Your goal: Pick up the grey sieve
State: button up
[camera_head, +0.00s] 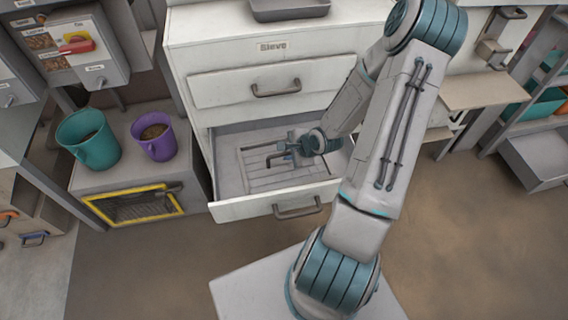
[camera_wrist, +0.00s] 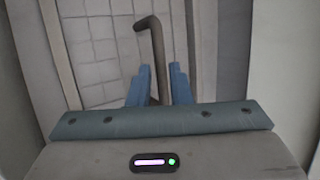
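An open white drawer (camera_head: 223,177) holds a flat light grey panel with a grid of lines (camera_head: 275,180), which looks like the sieve; the grid also shows in the wrist view (camera_wrist: 95,50). A dark bent rod (camera_wrist: 155,45) rises in front of it, perhaps its handle. My gripper (camera_head: 284,157) is inside the drawer, above the panel. In the wrist view my gripper's blue fingers (camera_wrist: 160,85) stand on either side of the rod, close to it. Whether they touch or press on it I cannot tell. My forearm hides the drawer's right part.
A grey tray (camera_head: 288,9) sits on top of the cabinet marked "Sieve" (camera_head: 272,46). A closed drawer (camera_head: 235,89) is above the open one. To the left, a teal bucket (camera_head: 88,140) and a purple bucket (camera_head: 153,136) stand on a grey box.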

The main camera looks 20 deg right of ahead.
aim_at(285, 153)
jog(key=x, duration=0.4)
jog(key=shift+d+f+b, duration=0.1)
jog(key=shift+d+b, duration=0.15)
jog(key=shift+b, duration=0.1)
jog(key=shift+c, duration=0.4)
grip_shut()
